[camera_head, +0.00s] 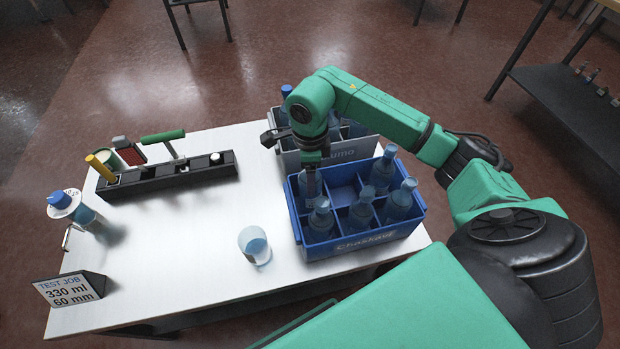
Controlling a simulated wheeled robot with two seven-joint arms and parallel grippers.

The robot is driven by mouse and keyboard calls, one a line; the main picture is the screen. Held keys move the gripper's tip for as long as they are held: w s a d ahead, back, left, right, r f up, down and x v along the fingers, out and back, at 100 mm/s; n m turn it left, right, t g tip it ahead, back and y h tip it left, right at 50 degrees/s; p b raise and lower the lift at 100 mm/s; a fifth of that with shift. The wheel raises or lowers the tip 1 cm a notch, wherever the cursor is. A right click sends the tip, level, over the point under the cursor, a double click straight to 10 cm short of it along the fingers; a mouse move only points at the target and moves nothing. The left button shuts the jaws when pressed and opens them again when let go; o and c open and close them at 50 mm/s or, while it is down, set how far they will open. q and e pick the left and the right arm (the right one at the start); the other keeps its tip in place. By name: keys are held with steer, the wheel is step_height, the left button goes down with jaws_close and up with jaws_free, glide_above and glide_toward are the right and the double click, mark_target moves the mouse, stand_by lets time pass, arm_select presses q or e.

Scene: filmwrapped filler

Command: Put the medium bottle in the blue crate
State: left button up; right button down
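The blue crate (350,246) stands at the right front of the white table, divided into compartments. Several blue-tinted bottles stand in it: one at back right (383,169), one at front right (399,203), one at front middle (361,212) and one at front left (320,218). The back middle compartment looks empty. My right gripper (311,172) points down at the back left compartment. A narrow, bluish shape shows below it, and I cannot tell whether it is a held bottle or a finger. Which bottle is the medium one is unclear. My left gripper is out of view.
A grey crate (358,150) with bottles stands behind the blue crate, partly hidden by my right arm. A glass (255,246) stands left of the blue crate. A black tool rack (168,178), a blue-capped bottle (88,216) and a sign (70,291) are further left. The table's middle is clear.

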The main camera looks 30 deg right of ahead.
step_height(320, 180, down, 3)
steer(key=shift+r, duration=0.2)
jaws_free()
steer(key=shift+r, duration=0.15)
step_height(320, 180, up, 12)
steer(key=shift+r+b, duration=0.1)
steer(key=shift+b, duration=0.35)
